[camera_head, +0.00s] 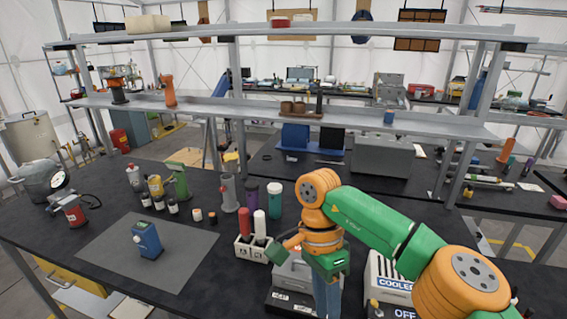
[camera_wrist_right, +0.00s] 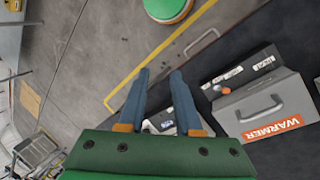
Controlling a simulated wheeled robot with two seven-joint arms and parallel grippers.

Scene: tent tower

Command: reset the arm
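My right arm, green and orange, reaches in from the lower right of the head view, and its forearm bends down over the table's front edge. My right gripper (camera_head: 327,296) points down beside a grey box, and its lower end is cut off by the frame's bottom edge. In the right wrist view the two blue fingers of the right gripper (camera_wrist_right: 161,74) stand apart with nothing held between them. Floor and a table edge show behind them. My left arm and left gripper are in neither view.
A grey box labelled WARMER (camera_wrist_right: 240,106) and a white COOLER box (camera_head: 384,272) stand close to the right arm. A white rack (camera_head: 246,252) holds red and white bottles. A blue device (camera_head: 147,240) stands on a grey mat (camera_head: 190,262). A shelf (camera_head: 270,112) spans behind.

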